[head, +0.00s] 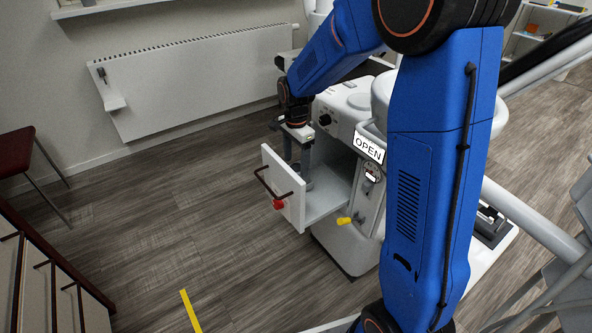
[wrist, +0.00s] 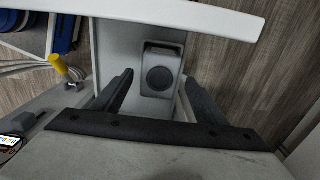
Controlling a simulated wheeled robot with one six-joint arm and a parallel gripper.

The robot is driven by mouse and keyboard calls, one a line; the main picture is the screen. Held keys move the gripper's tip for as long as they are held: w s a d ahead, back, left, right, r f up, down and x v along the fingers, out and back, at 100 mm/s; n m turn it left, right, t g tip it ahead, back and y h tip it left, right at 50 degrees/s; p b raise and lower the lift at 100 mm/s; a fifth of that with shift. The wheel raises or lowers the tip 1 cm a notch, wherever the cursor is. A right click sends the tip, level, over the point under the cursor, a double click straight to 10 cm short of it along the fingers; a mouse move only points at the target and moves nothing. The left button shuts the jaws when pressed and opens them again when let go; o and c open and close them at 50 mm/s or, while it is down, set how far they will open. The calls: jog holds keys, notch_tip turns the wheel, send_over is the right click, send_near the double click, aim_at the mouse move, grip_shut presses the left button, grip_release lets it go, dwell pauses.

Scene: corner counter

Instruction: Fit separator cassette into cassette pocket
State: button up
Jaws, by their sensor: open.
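A grey piece with a dark round face (wrist: 160,77), perhaps the separator cassette, lies in the open drawer. I cannot tell whether it sits in the cassette pocket, which I cannot clearly make out. My gripper (wrist: 159,80) points down over the drawer, its two dark fingers apart on either side of this piece in the picture. No grip on it shows. In the head view my gripper (head: 297,168) is just behind the drawer's front panel, and only a small grey bit of the piece (head: 309,184) shows beside the fingers.
The drawer's white front panel (head: 283,187) has a dark handle and a red knob (head: 279,204). A yellow knob (head: 344,221) sticks out of the white machine (head: 345,253) beside the drawer. An "OPEN" label (head: 368,147) is above. Floor left of the drawer is clear.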

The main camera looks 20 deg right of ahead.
notch_tip(320, 180, up, 7)
jog(key=shift+r, duration=0.1)
dwell(0.5)
